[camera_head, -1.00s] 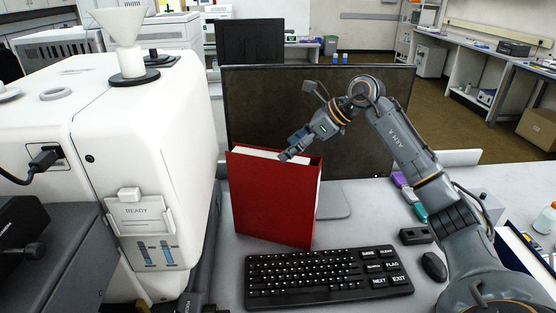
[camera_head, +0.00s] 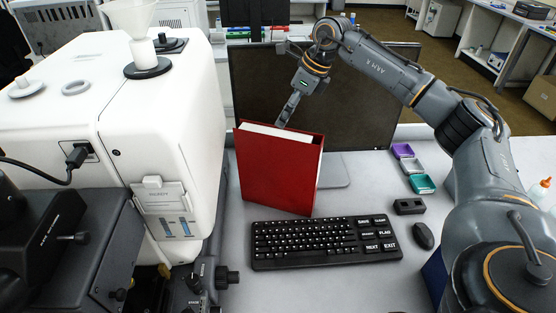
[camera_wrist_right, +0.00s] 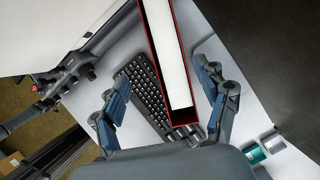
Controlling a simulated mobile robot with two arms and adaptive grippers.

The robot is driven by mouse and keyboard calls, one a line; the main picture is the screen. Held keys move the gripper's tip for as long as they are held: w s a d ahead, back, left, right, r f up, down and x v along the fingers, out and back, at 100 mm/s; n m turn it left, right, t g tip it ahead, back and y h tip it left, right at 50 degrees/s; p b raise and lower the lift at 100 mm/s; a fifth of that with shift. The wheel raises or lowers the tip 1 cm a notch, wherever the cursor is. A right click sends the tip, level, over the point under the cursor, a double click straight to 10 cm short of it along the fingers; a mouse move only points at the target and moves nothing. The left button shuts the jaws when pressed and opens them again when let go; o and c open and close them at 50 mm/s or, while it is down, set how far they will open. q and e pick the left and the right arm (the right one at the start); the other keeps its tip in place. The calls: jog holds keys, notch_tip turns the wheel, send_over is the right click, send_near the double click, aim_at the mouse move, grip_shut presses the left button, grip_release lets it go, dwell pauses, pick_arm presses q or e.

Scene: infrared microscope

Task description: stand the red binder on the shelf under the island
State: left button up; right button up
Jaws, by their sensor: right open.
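The red binder (camera_head: 277,173) stands upright on the white desk, in front of the monitor and behind the keyboard. Its white page edges face up. My right gripper (camera_head: 287,112) points down at the binder's top edge in the head view. In the right wrist view the open fingers (camera_wrist_right: 163,74) are on either side of the binder (camera_wrist_right: 168,60), with a gap visible on each side. I cannot tell how far down they reach. My left gripper is not in view. I cannot make out the shelf under the island.
A dark monitor (camera_head: 375,115) stands behind the binder. A black keyboard (camera_head: 325,243) and a mouse (camera_head: 424,236) lie in front. A large white instrument (camera_head: 185,110) stands close on the left. Small coloured trays (camera_head: 421,184) sit to the right. Benches (camera_head: 500,50) stand across the room.

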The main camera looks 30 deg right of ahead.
aim_at(277, 132)
jog(key=shift+w+d+f, duration=0.1)
jog(key=shift+f, duration=0.25)
jog(key=p+x, duration=0.2)
jog(key=x, duration=0.6)
jog(key=shift+d, duration=0.1)
jog(key=shift+w+f+p, duration=0.15)
jog(key=shift+f+p, duration=0.4)
jog(key=shift+p, duration=0.2)
jog(key=f, duration=0.1)
jog(key=w+f+p, duration=0.1)
jog(key=f, duration=0.1)
jog(key=shift+w+f+p, duration=0.1)
jog(key=shift+f+p, duration=0.15)
jog(key=shift+p, duration=0.05)
jog(key=shift+w+f, duration=0.1)
jog(key=shift+f, duration=0.25)
jog(key=shift+f+b, duration=0.25)
jog(key=shift+b, duration=0.05)
